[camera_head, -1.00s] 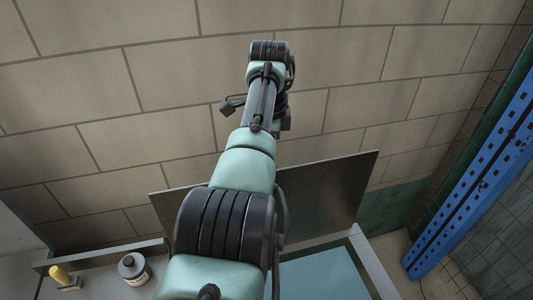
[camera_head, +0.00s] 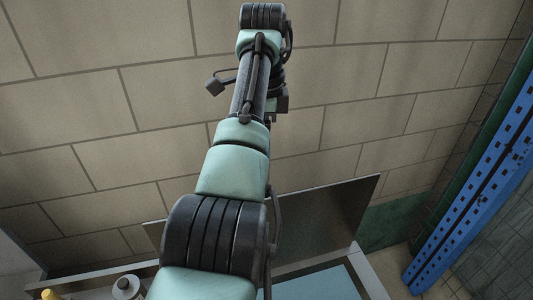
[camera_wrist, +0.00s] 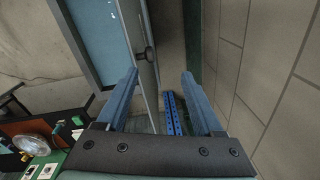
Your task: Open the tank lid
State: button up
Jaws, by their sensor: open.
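The tank lid is a dark flat panel (camera_head: 335,212) standing steeply raised behind the tank, close to the tiled wall; my arm covers its middle. The tank's blue inside (camera_head: 318,287) shows below it at the picture's bottom. In the wrist view, the lid is a narrow grey panel (camera_wrist: 132,22) with a dark knob (camera_wrist: 147,53), beside the tank's blue interior (camera_wrist: 97,38). My gripper (camera_wrist: 159,73) is open, its two blue fingers apart. The lid's edge and knob appear between the fingers, nearer the left one; contact cannot be told. My fingers are hidden in the head view.
The tiled wall (camera_head: 420,50) is close behind the lid and along the right of the wrist view. A blue perforated post (camera_head: 470,190) stands at right. A white bottle (camera_head: 127,288) and a yellow-topped item (camera_head: 49,294) sit on the counter at lower left.

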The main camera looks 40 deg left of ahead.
jog(key=shift+r+p, duration=1.9)
jog(key=shift+r, duration=0.05)
